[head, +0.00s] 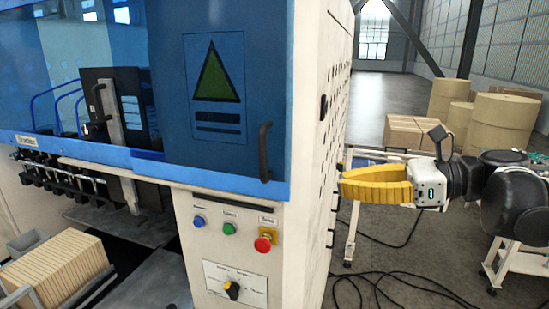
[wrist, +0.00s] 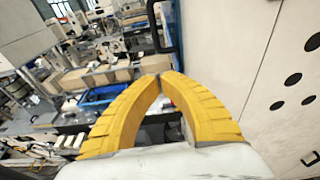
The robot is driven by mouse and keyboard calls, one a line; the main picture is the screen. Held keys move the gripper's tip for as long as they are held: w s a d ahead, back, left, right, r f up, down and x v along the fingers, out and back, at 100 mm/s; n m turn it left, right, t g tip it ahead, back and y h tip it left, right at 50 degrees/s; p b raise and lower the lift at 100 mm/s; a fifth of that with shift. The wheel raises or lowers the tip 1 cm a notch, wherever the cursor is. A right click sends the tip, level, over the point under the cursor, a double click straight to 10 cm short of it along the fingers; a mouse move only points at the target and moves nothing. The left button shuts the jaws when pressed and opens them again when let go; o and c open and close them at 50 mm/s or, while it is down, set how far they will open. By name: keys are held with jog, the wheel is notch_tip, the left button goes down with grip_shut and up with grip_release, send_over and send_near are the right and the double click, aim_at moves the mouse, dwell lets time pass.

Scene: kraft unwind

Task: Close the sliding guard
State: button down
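The blue guard (head: 175,100) covers the front of the pale machine in the head view. Its right part has a green triangle sign and a dark vertical handle (head: 265,152) near its right edge. How far the guard stands open, I cannot tell. My gripper (head: 342,183) is right of the machine's corner, beside its side wall and apart from the handle. Its yellow fingers also show in the wrist view (wrist: 161,77), with the tips together and nothing seen between them. A dark upright handle (wrist: 158,27) stands beyond the fingers in the wrist view.
Below the guard is a panel with blue, green and red buttons (head: 265,243) and a rotary switch (head: 232,290). A stack of tan boards (head: 60,270) is at lower left. A white cart (head: 350,235), cartons, large rolls (head: 500,125) and floor cables are at right.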

aim_at(275, 185)
jog(key=x, duration=0.4)
jog(key=p+x, duration=0.1)
jog(key=x, duration=0.3)
jog(key=p+x, duration=0.1)
jog(key=x, duration=0.3)
jog(key=shift+w+a+r, duration=0.1)
jog(key=shift+a+r, duration=0.1)
jog(key=shift+r, duration=0.15)
jog(key=shift+p+x, duration=0.35)
jog(key=shift+x, duration=0.45)
jog(key=shift+d+f, duration=0.1)
jog(key=r+b+x, duration=0.1)
jog(key=r+x, duration=0.1)
jog(key=x, duration=0.9)
jog(key=w+r+b+x, duration=0.1)
jog(key=r+x, duration=0.1)
jog(key=x, duration=0.9)
jog(key=a+r+b+x, duration=0.1)
jog(key=r+b+x, duration=0.1)
jog(key=x, duration=1)
jog(key=shift+w+a+r, duration=0.15)
jog(key=shift+w+r, duration=0.05)
jog(key=shift+r, duration=0.35)
